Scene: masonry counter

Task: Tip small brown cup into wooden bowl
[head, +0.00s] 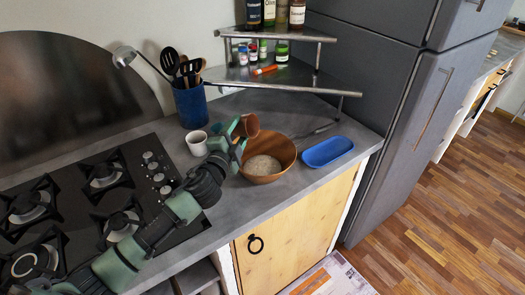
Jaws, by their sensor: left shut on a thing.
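The small brown cup (247,125) is held above the back left rim of the wooden bowl and looks tilted. The wooden bowl (287,151) stands on the grey counter with a pale, grainy content at its bottom. My left gripper (237,129) is shut on the brown cup, and its arm comes in over the stove from the lower left. The inside of the cup cannot be made out clearly. My right gripper is not in view.
A white cup (196,143) stands left of my gripper, before a blue utensil holder (189,105). A blue tray (327,152) lies right of the bowl. A metal corner shelf (285,78) with bottles stands behind. The gas stove (95,200) is at left.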

